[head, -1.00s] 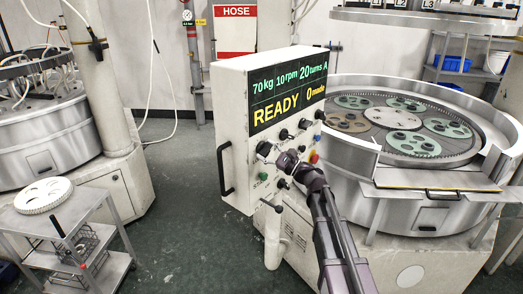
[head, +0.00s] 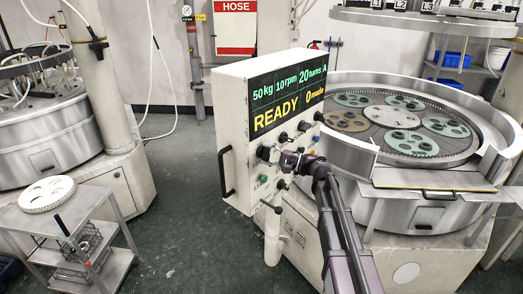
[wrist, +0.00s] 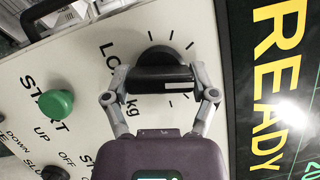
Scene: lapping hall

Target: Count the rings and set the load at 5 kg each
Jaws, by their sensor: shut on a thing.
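The control box (head: 232,120) stands in front of the lapping machine. Its display (head: 288,98) reads 50 kg, 10 rpm, 20 turns A, READY and 0 made. My gripper (head: 287,160) is at the box's knob panel. In the wrist view my gripper (wrist: 160,88) is shut on the black load knob (wrist: 160,57), with a finger at each end of its bar. The knob is labelled LOAD kg and has tick marks around it. Several green carriers (head: 443,128) and one brownish carrier (head: 345,121) lie on the lapping plate; rings in them are too small to count surely.
A green START button (wrist: 56,103) sits beside the load knob. A steel cart (head: 75,222) with a white toothed disc (head: 47,194) stands at left. Another machine (head: 45,140) stands behind it. The floor (head: 185,180) between is clear.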

